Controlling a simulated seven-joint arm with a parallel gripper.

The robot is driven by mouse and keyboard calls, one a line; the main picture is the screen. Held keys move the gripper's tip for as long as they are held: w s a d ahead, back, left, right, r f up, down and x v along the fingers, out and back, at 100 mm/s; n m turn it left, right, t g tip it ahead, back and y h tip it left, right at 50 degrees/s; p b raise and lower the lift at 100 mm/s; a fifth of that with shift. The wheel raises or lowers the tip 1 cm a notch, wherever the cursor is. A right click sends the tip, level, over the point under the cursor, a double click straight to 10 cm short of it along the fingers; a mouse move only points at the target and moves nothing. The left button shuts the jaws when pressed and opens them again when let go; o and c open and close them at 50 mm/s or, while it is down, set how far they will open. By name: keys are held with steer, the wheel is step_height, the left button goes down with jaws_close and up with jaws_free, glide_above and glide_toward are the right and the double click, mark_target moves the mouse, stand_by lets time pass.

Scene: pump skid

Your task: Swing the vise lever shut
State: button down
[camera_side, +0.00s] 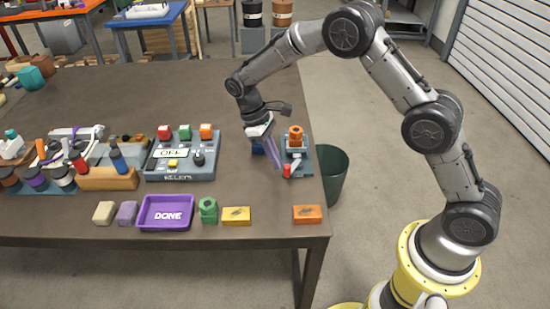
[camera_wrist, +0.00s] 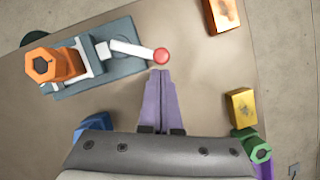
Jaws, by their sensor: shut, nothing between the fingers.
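The vise (camera_side: 296,160) stands on a grey-blue base plate near the right end of the table, with an orange hex part (camera_wrist: 53,65) at its top. Its white lever (camera_wrist: 130,49) ends in a red knob (camera_wrist: 161,55) and sticks out past the plate's corner in the wrist view. In the side view the red knob (camera_side: 287,170) is at the front of the vise. My gripper (camera_wrist: 160,73) has purple fingers, shut together and empty. The fingertips are close beside the red knob; I cannot tell whether they touch it. My gripper (camera_side: 282,173) partly hides the vise's left side.
A blue block (camera_wrist: 93,125) lies near my gripper. An orange block (camera_side: 307,214), a yellow block (camera_side: 237,216), a green hex part (camera_side: 208,210) and a purple DONE tray (camera_side: 166,226) line the front. The RELAYS box (camera_side: 180,172) stands left. The table's right edge is close.

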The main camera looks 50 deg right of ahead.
steer(key=shift+s+n, duration=0.45)
steer(key=shift+n, duration=0.15)
steer(key=shift+s+a+n+t+h, duration=0.1)
steer(key=shift+s+n+t+h, duration=0.2)
steer(key=shift+s+n+h, duration=0.6)
steer(key=n, duration=0.1)
steer(key=s+n, duration=0.1)
steer(key=s+n+t, duration=0.1)
steer(key=n, duration=0.1)
steer(key=shift+d, duration=0.25)
steer(key=s+n, duration=0.1)
steer(key=s+d+n+t, duration=0.1)
steer(key=n, duration=0.1)
steer(key=shift+d+h, duration=0.1)
steer(key=shift+h, duration=0.3)
steer(key=shift+s+d+n+t, duration=0.3)
steer(key=shift+d+n+t, duration=0.1)
steer(key=shift+n, duration=0.45)
steer(key=shift+s+d+n+t, duration=0.3)
steer(key=shift+d+n, duration=0.05)
steer(key=shift+n, duration=0.5)
steer(key=a, duration=0.4)
steer(key=shift+w+a+r, duration=0.25)
steer(key=shift+r, duration=0.1)
steer(key=v, duration=0.9)
